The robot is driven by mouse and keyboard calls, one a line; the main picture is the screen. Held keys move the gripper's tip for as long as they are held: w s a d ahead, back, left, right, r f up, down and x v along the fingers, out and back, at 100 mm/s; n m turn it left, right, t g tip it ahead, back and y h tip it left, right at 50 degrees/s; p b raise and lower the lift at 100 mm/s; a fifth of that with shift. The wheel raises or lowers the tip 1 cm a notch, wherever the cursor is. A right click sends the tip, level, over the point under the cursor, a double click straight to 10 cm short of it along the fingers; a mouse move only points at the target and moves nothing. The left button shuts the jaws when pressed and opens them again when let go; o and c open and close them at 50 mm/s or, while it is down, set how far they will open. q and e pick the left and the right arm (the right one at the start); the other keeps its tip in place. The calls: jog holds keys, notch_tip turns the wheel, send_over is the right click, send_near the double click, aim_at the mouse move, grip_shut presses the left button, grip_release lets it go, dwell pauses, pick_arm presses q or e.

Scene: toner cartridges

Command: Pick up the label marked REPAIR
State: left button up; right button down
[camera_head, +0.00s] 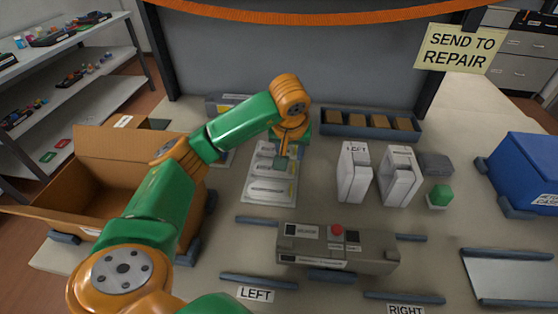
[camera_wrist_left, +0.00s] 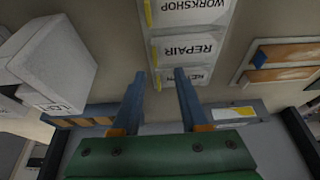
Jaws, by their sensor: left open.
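The label marked REPAIR (camera_wrist_left: 188,50) is a white card in the left wrist view, with its text upside down. It lies on a pale holder (camera_head: 263,203) between a WORKSHOP label (camera_wrist_left: 190,12) and a third label (camera_wrist_left: 190,76), whose text is too small and partly hidden to read. In the head view the labels are too small to read and my arm partly covers the holder. My left gripper (camera_wrist_left: 158,80) is open and empty, its fingertips close to the third label and just short of REPAIR. It also shows over the holder in the head view (camera_head: 283,163).
Two white cartridges (camera_head: 353,175) stand right of the holder, near a green cube (camera_head: 440,194). A grey device (camera_head: 337,247) with a red button is in front. An open cardboard box (camera_head: 85,165) is left, a blue bin (camera_head: 528,165) right, a compartment tray (camera_head: 370,132) behind.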

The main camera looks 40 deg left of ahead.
aim_at(294, 165)
pick_arm(q)
jog(key=shift+w+f+p, duration=0.1)
jog(key=shift+f+p, duration=0.2)
jog(key=shift+f, duration=0.4)
jog(key=x, duration=0.2)
jog(key=p+x, duration=0.1)
jog(key=x, duration=0.2)
jog(key=shift+w+d+f, duration=0.15)
jog(key=shift+w+f, duration=0.1)
jog(key=shift+w, duration=0.25)
grip_shut()
